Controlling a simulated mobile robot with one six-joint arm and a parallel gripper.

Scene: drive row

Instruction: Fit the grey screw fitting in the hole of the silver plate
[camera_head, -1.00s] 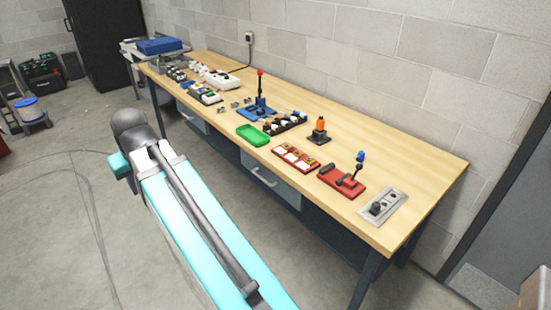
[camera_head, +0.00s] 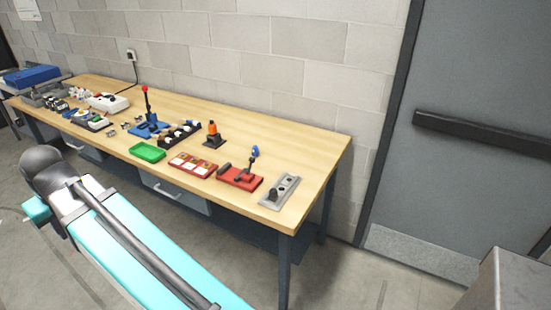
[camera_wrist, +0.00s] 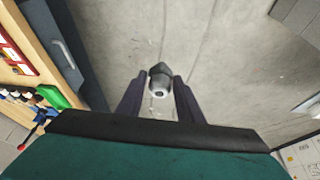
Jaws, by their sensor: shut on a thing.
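In the wrist view my gripper (camera_wrist: 157,92) is shut on the grey screw fitting (camera_wrist: 159,74), which sits between the two dark fingertips with floor behind it. The silver plate (camera_head: 291,181) lies at the right end of the wooden bench in the head view. It carries a dark knob-like part at its near end, and small round features show further along it. These are too small to tell apart. My gripper is apart from the plate. The head view does not show my gripper, and the wrist view does not show the plate.
The bench (camera_head: 315,150) also holds a red base with a lever (camera_head: 240,178), a red tray of squares (camera_head: 193,165), a green tray (camera_head: 147,152) and an orange-topped part (camera_head: 212,133). A grey door (camera_head: 475,90) is at right. Open floor lies before the bench.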

